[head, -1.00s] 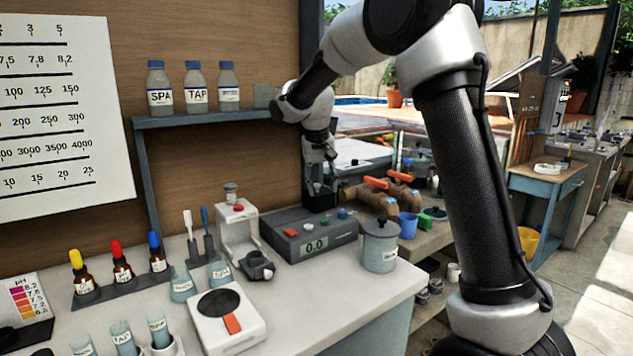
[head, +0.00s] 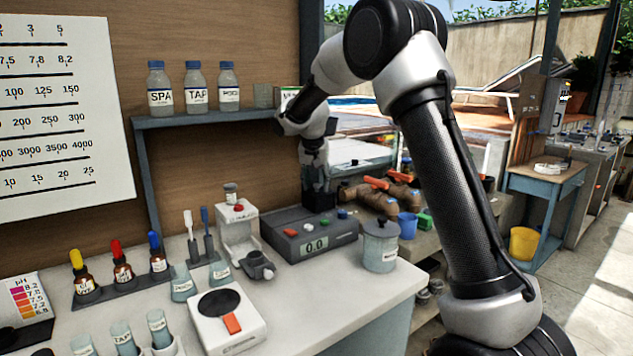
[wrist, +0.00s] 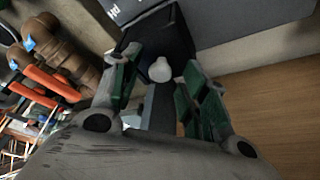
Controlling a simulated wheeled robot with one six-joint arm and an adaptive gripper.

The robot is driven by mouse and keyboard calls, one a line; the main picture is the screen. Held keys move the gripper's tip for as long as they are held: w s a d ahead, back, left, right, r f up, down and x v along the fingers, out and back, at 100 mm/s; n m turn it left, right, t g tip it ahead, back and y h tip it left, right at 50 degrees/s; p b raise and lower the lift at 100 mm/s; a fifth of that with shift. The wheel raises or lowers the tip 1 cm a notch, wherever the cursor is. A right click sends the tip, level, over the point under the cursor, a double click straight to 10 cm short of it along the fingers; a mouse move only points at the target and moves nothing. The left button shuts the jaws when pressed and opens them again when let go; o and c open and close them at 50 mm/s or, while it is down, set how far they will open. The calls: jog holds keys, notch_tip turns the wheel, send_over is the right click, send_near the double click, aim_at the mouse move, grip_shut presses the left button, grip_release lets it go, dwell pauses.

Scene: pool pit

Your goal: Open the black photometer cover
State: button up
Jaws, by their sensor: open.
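The photometer (head: 300,236) is a dark grey box with a 0.0 display, standing on the white counter. Its black cover (head: 318,202) is at the rear right of the box, partly hidden by my gripper (head: 315,180), which points down just above it. In the wrist view the black cover (wrist: 168,38) lies beyond the fingertips, and a pale rounded knob (wrist: 160,70) shows between the fingers. My gripper (wrist: 163,88) is open, its green-padded fingers apart on either side of the knob. I cannot tell whether either finger touches it. The cover looks closed.
A lidded grey pot (head: 381,248) stands right of the photometer. A white stand (head: 238,232) is to its left. A shelf (head: 215,117) with labelled bottles is on the wooden wall behind. Brown pipes with orange handles (head: 376,183) lie to the right.

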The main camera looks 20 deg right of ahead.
grip_shut()
jog(key=s+a, duration=0.1)
jog(key=a, duration=0.2)
jog(key=s+a, duration=0.1)
jog(key=a, duration=0.2)
jog(key=s+a, duration=0.1)
jog(key=a, duration=0.2)
jog(key=shift+s+a, duration=0.1)
jog(key=shift+a, duration=0.3)
grip_release()
jog(key=v, duration=1.2)
